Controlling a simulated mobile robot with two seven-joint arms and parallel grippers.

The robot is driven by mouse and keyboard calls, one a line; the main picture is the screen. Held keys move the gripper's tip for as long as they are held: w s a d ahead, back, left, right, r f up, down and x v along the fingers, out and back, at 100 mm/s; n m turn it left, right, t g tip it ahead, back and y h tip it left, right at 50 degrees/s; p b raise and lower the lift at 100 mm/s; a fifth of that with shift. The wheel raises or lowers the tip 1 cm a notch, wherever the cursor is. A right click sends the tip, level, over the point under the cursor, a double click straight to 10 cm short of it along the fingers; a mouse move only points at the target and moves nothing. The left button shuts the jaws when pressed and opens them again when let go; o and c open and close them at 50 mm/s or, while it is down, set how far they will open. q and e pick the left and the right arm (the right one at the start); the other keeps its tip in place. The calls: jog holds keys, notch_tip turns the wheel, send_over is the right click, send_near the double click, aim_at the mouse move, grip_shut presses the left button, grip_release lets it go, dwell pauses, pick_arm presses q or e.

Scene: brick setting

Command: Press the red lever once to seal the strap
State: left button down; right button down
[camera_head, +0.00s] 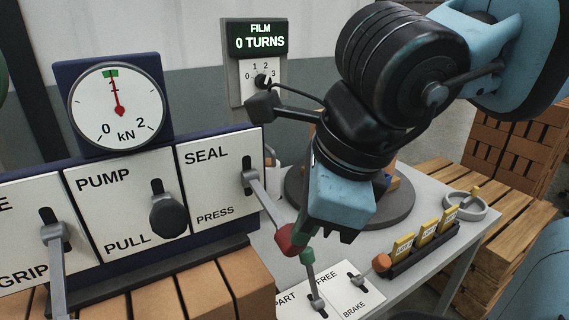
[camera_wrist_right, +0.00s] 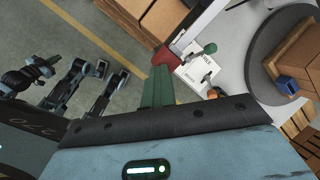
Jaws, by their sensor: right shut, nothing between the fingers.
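The red lever's knob (camera_head: 288,240) sits at the end of a grey arm that slants down and outward from the slot of the panel marked SEAL and PRESS (camera_head: 208,185). My right gripper (camera_head: 300,226) points down at the knob, its fingers close above or touching it; I cannot tell which. In the right wrist view its green fingers (camera_wrist_right: 159,80) are shut with nothing between them, and the red knob (camera_wrist_right: 165,57) shows just past their tips. I cannot make out my left gripper in either view.
The kN gauge (camera_head: 117,105) has its needle near the green mark at 1. The film display (camera_head: 260,38) reads 0 TURNS. A green-knobbed lever (camera_head: 307,257) stands close below the red knob, and an orange-knobbed lever (camera_head: 382,262) is to its right. A black pump knob (camera_head: 169,215) is at left.

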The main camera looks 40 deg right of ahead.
aim_at(283, 222)
dwell(0.3)
